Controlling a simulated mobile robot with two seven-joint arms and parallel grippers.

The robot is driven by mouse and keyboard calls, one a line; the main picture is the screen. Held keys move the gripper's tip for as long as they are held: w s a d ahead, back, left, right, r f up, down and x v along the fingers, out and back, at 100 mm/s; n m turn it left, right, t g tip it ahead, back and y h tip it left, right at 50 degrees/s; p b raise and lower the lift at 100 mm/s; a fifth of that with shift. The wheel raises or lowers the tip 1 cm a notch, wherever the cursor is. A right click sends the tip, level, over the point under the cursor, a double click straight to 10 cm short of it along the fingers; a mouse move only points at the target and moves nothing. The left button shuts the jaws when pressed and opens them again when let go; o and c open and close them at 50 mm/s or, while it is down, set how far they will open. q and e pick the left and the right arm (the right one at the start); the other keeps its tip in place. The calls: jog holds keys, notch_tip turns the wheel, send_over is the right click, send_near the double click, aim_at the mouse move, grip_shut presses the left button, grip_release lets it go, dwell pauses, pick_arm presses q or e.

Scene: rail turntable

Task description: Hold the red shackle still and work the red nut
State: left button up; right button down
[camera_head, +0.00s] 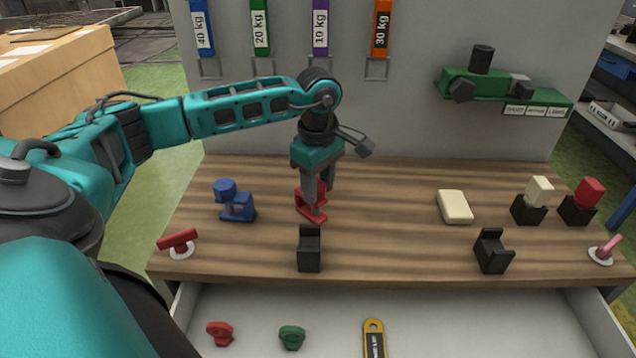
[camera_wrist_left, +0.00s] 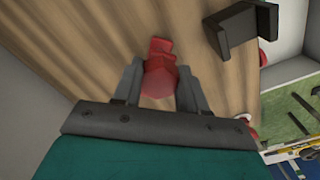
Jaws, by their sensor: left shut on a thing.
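The red shackle (camera_head: 313,212) stands on the wooden table, left of the middle. The red nut (camera_wrist_left: 160,80) on its top shows in the left wrist view, with part of the shackle body (camera_wrist_left: 159,46) beyond it. My left gripper (camera_head: 318,190) points down from above, and its fingers are shut on the red nut from two sides. In the head view the fingers hide most of the nut. The left gripper also shows in the left wrist view (camera_wrist_left: 159,85). My right gripper is not in view.
A blue shackle (camera_head: 238,208) stands left of the red one. A black bracket (camera_head: 309,250) is just in front, and another (camera_head: 492,252) stands farther right. A red handle (camera_head: 178,240) is at the left edge. The table right of the red shackle is clear up to a cream block (camera_head: 454,206).

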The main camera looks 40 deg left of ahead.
pick_arm(q)
jog(key=n, duration=0.4)
jog(key=shift+w+n+p, duration=0.15)
jog(key=shift+n+p, duration=0.2)
jog(key=shift+n, duration=0.05)
jog(key=n, duration=0.2)
jog(key=shift+n+p, duration=0.4)
jog(key=n, duration=0.3)
jog(key=shift+w+a, duration=0.1)
jog(key=shift+p, duration=0.3)
jog(key=n+p, duration=0.1)
jog(key=n, duration=0.2)
jog(key=shift+a+r, duration=0.1)
jog(key=n, duration=0.3)
jog(key=shift+a+p, duration=0.1)
jog(key=shift+p, duration=0.2)
